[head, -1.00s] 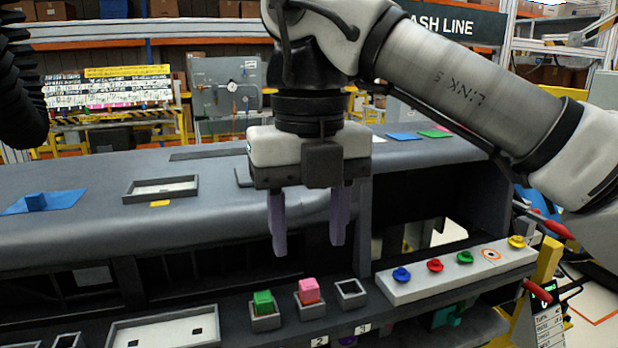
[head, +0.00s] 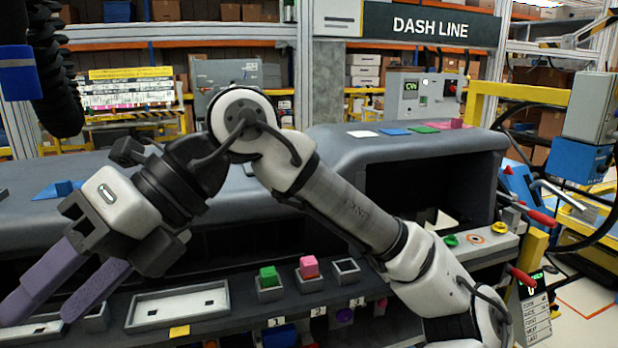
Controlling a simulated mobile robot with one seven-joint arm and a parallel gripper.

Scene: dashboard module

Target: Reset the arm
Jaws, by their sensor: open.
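My gripper (head: 35,312) is at the lower left of the head view. Its two purple fingers are spread apart with nothing between them. They point down and to the left, in front of the dashboard module (head: 330,150). My arm crosses the picture from the gripper to the lower right and hides part of the dashboard's front and part of the button strip.
A green cube (head: 268,276) and a pink cube (head: 309,267) sit in small grey holders on the front shelf. An empty holder (head: 346,271) stands to their right. A grey tray (head: 150,316) lies left of them. Green (head: 451,240) and yellow (head: 499,227) buttons show at right.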

